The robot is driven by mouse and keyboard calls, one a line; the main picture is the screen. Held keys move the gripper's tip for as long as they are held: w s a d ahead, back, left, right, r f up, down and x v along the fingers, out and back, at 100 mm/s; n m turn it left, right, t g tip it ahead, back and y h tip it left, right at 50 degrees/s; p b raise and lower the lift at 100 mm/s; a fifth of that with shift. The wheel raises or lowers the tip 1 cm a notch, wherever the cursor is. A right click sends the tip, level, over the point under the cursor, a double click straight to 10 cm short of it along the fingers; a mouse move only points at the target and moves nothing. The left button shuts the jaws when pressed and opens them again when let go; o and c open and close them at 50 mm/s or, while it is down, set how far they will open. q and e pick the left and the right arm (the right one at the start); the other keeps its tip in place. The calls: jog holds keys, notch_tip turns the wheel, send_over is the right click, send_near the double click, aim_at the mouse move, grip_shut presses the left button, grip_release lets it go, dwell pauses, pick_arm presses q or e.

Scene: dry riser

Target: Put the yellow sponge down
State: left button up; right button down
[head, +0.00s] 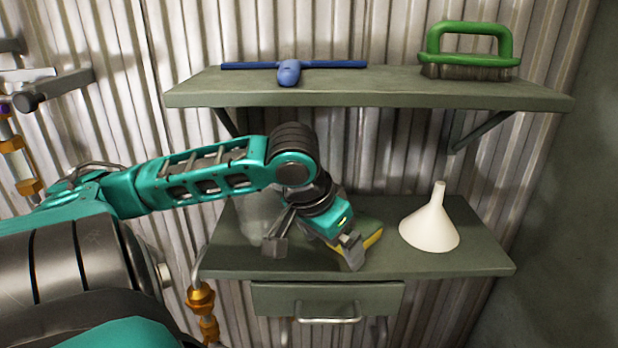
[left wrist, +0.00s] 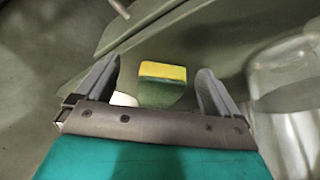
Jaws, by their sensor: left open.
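The yellow sponge (head: 374,239), with a green side, is on the lower shelf (head: 478,262), mostly hidden behind my left gripper (head: 356,250) in the head view. In the left wrist view the sponge (left wrist: 163,72) shows its yellow strip and green face between the two fingers. My left gripper (left wrist: 160,82) is open, with visible gaps between the sponge and both fingers. My right gripper is in neither view.
A white funnel (head: 430,232) stands right of the sponge. A clear glass jar (left wrist: 288,95) is close beside the gripper, partly behind my arm in the head view. The upper shelf (head: 370,90) holds a blue squeegee (head: 289,72) and a green-handled brush (head: 468,59). A drawer (head: 275,297) is below.

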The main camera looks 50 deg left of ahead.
pick_arm(q)
jog(key=shift+s+a, duration=0.25)
jog(key=shift+s, duration=0.5)
jog(key=shift+s+d, duration=0.15)
jog(key=shift+s, duration=1.3)
